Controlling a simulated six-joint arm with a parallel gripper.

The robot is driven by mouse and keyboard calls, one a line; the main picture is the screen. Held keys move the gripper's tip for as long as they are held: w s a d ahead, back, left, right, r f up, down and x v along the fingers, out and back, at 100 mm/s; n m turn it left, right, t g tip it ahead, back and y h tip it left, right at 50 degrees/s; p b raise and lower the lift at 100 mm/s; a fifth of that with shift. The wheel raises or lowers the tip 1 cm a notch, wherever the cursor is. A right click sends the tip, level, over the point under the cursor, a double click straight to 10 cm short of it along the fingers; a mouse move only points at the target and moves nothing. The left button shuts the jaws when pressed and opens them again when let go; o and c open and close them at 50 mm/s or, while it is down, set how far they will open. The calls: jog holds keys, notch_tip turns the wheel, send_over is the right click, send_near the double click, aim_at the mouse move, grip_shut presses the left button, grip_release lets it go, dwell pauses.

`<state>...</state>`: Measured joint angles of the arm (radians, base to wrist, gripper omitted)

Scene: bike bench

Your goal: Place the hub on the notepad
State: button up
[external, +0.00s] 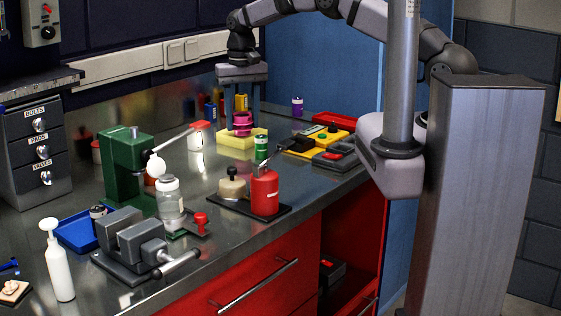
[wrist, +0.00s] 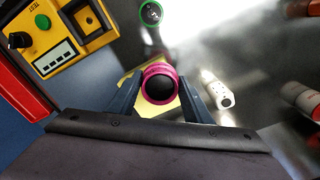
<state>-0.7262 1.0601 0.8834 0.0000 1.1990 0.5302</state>
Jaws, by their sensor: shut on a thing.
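The hub is a magenta, spool-shaped part (external: 241,122) with a dark centre that shows in the wrist view (wrist: 160,86). My gripper (external: 242,115) points down and is shut on the hub, with one finger on each side. The notepad is a yellow block (external: 232,142) on the steel bench, directly below the hub. In the wrist view the notepad (wrist: 148,107) shows around and behind the hub, partly hidden by it and the fingers. I cannot tell whether the hub touches the notepad or hangs just above it.
A green-topped cylinder (external: 261,148) stands just in front of the notepad. A yellow tester (external: 325,138) lies to the right. A white, red-lidded container (external: 199,135) stands to the left. A red bottle (external: 265,191) stands nearer the front.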

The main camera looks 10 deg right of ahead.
aim_at(242, 116)
jog(key=shift+f, duration=0.2)
jog(key=shift+f, duration=0.1)
jog(key=o, duration=1.2)
jog(key=shift+f, duration=0.1)
notch_tip(242, 116, up, 12)
jog(key=shift+r+b, duration=0.2)
jog(key=shift+b, duration=0.75)
